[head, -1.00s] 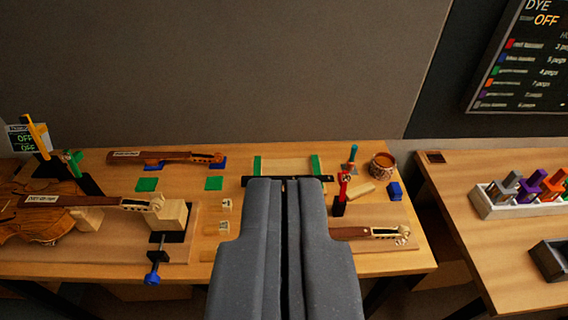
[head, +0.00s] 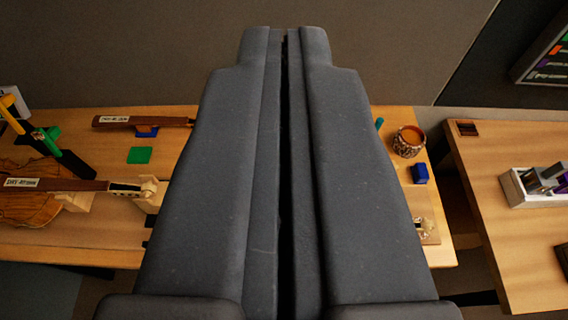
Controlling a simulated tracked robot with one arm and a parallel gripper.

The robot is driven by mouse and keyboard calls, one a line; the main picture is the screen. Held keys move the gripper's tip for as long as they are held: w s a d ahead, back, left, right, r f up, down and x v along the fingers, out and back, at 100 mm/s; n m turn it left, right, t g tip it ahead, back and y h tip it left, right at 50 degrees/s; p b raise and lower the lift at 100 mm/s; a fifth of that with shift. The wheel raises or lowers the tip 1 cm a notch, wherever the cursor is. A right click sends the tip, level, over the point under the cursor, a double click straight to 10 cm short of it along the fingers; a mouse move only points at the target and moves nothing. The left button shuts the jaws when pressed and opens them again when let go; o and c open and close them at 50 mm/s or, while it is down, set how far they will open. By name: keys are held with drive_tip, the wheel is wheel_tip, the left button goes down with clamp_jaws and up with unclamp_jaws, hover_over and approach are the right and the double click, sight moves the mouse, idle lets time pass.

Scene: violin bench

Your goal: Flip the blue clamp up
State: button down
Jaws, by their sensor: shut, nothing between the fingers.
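My gripper (head: 284,42) fills the middle of the head view. Its two grey fingers lie side by side, shut and empty, with the tips against the back wall in the picture. No blue clamp shows clearly, as the gripper hides the middle of the bench. A small blue-green tip (head: 379,122) shows just right of the fingers; I cannot tell whether it belongs to a clamp. At the left, a yellow clamp handle (head: 12,114) and a green clamp handle (head: 46,140) stand by the violin (head: 30,205).
The violin's neck and scroll (head: 148,188) reach toward the gripper. Behind lie another neck (head: 145,121) and a green pad (head: 139,155). To the right are a round pot (head: 408,141) and a blue block (head: 420,173). A gap separates the bench from the right table (head: 490,240).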

drive_tip(key=w+f+n+g, duration=0.5)
drive_tip(key=w+f+n, duration=0.3)
drive_tip(key=w+f, duration=0.55)
drive_tip(key=w+f+n+g, duration=0.2)
drive_tip(key=w+f+n, duration=0.1)
drive_tip(key=f, duration=0.8)
drive_tip(key=w+f+n+g+p, duration=0.1)
drive_tip(key=w+f+n+g, duration=0.1)
drive_tip(key=f, duration=1)
drive_tip(key=w+f+n+g, duration=0.2)
drive_tip(key=w+f+n, duration=0.3)
drive_tip(key=f, duration=0.7)
drive_tip(key=shift+w+a+g, duration=0.15)
drive_tip(key=shift+w+g, duration=0.15)
drive_tip(key=shift+w, duration=0.15)
drive_tip(key=shift+p, duration=0.3)
